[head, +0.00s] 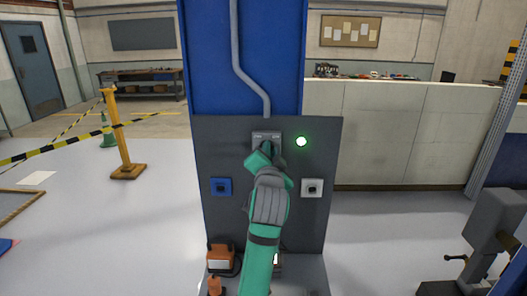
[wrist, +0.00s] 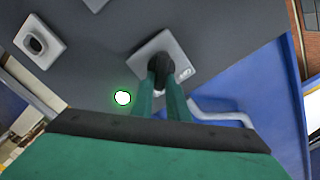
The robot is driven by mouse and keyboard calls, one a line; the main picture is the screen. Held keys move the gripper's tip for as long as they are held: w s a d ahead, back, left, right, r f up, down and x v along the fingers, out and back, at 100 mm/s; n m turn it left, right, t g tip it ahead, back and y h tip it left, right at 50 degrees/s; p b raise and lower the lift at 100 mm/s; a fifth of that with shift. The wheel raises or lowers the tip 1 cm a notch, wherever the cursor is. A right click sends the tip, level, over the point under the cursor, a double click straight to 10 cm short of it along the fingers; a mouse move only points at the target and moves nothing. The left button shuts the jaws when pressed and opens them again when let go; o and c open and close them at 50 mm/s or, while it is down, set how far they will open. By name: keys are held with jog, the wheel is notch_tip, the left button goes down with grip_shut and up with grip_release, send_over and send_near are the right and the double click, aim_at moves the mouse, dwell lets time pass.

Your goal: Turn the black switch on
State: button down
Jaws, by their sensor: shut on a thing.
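The black switch (wrist: 160,70) sits on a light grey plate (wrist: 181,57) on the dark panel. My gripper (wrist: 160,88) is shut on the switch, with one green finger on each side of it. In the head view my gripper (head: 268,151) is up against the panel and hides most of the switch. The top of the switch plate (head: 267,134) shows small lettering, too small to read. Which way the switch points is hard to tell. A round lamp (head: 302,141) to the right of the plate glows green, and it also shows in the wrist view (wrist: 123,97).
The dark grey panel (head: 318,160) is on a blue column (head: 275,60). An orange device (head: 221,255) stands below. A grey machine (head: 490,240) is at right.

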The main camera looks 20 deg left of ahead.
jog(key=shift+d+f, duration=0.1)
jog(key=shift+d, duration=0.05)
dwell(0.3)
jog(key=c, duration=1.7)
grip_release()
jog(key=shift+s, duration=0.1)
jog(key=v, duration=1)
jog(key=shift+s, duration=0.4)
